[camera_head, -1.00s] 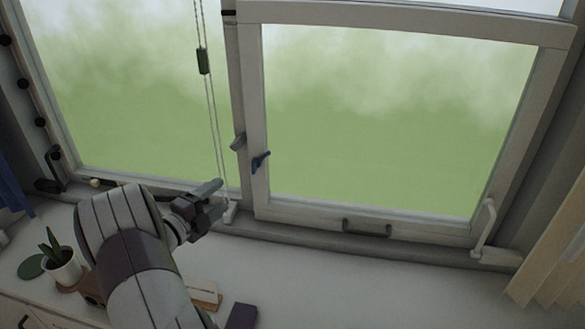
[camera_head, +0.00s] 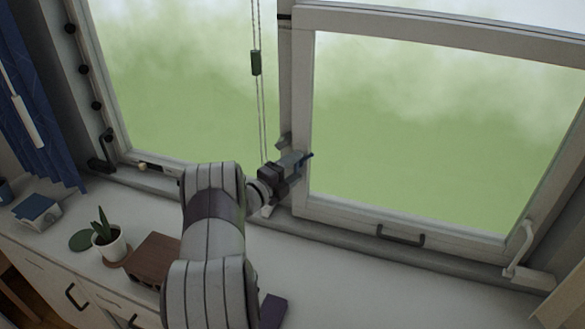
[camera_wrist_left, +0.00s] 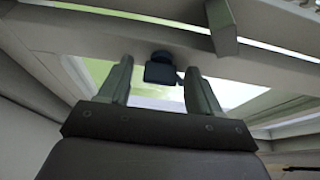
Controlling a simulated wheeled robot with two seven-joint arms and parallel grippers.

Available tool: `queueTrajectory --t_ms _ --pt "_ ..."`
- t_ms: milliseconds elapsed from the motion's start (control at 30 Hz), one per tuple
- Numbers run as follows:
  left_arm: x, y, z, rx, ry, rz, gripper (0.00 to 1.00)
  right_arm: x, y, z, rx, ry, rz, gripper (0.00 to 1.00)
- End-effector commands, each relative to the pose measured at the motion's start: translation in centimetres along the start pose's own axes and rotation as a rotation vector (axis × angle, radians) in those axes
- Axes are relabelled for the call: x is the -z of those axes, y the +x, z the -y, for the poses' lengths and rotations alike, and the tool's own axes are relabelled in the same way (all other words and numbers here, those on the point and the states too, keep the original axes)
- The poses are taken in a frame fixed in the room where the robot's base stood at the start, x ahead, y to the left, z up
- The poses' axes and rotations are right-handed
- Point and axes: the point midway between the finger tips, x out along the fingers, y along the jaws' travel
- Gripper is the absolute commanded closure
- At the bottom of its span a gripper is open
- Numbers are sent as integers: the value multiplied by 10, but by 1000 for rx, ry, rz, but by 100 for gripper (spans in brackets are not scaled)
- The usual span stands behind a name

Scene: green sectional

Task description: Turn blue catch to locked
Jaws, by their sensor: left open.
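The blue catch (camera_head: 308,155) is on the left stile of the right window sash. In the head view only its tip shows past my left gripper (camera_head: 297,161), which hides the rest. In the left wrist view the catch (camera_wrist_left: 160,70) looks dark and sits on the frame between and beyond the two open fingers of my left gripper (camera_wrist_left: 160,85). The fingers are apart, and I cannot tell whether either touches the catch. A grey keeper (camera_head: 283,140) is on the centre post just left of the catch. My right gripper is not in view.
A blind cord with a green toggle (camera_head: 256,63) hangs left of the post. A black handle (camera_head: 400,236) is on the sash's bottom rail, and a white stay (camera_head: 524,243) at its right. A potted plant (camera_head: 108,243) and a brown box (camera_head: 155,259) stand on the sill.

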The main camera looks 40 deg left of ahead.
Motion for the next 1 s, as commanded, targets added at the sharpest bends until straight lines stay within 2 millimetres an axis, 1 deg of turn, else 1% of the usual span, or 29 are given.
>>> queueTrajectory --t_ms 33,67,100,200,400,567,767,1000 --pt "0 0 0 0 0 0 39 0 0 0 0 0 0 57" --pt "0 0 0 0 0 0 49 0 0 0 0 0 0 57" --pt "0 0 0 0 0 0 62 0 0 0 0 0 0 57" --pt "0 0 0 0 0 0 92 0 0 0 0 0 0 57" --pt "0 -1 -1 2 -7 1 92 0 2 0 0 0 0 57" --pt "0 -1 -4 17 -44 1 92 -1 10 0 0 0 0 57" --pt "0 -1 -8 64 -155 2 92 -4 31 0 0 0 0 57" --pt "0 -1 -11 148 -357 1 92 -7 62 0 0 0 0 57"
